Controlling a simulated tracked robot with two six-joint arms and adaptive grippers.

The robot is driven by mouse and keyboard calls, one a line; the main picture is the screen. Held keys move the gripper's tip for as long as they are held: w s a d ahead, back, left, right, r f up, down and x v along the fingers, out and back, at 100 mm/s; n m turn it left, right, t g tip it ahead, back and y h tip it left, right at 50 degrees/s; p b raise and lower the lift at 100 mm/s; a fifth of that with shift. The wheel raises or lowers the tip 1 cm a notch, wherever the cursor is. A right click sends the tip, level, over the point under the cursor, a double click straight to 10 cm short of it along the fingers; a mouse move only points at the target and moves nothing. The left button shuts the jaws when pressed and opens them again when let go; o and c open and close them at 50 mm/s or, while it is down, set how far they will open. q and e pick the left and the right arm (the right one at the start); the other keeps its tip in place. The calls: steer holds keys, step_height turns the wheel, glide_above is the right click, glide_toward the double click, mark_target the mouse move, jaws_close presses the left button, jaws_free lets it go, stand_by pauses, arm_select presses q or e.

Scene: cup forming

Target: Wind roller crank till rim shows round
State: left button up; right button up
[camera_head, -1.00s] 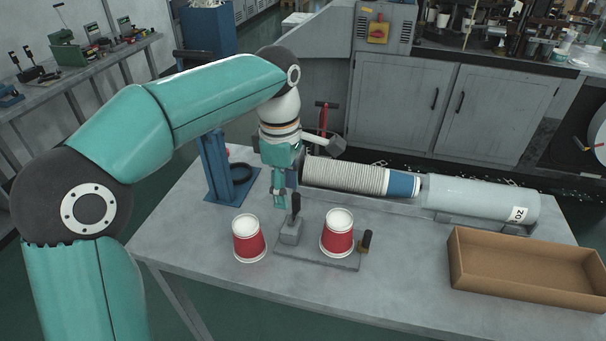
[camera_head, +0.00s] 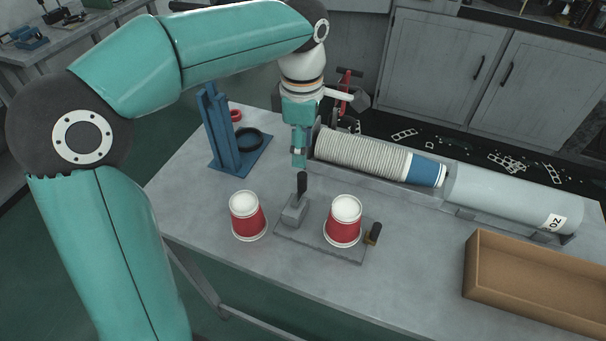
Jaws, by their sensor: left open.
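A small grey fixture plate (camera_head: 318,247) lies on the table. At its left end stands a grey block (camera_head: 294,210) with an upright black handle (camera_head: 302,184); at its right end is a short black knob (camera_head: 375,231) on a brass-coloured piece. I cannot tell which is the crank. A red and white paper cup (camera_head: 342,226) stands upside down on the plate, its white rim low. Another such cup (camera_head: 246,219) stands on the table left of the plate. My left gripper (camera_head: 299,158) is open and empty, pointing down just above the upright handle, apparently not touching it.
A long stack of paper cups (camera_head: 362,155) lies in a trough behind the fixture, beside a grey tube (camera_head: 505,193). A cardboard box (camera_head: 540,292) stands at right. A blue stand (camera_head: 226,140) with a black ring is at back left.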

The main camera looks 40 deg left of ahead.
mark_target(302, 171)
arm_select(q)
step_height(302, 171, down, 9)
steer(key=shift+s+r, duration=0.1)
steer(key=shift+r, duration=0.1)
jaws_close()
stand_by(0.3)
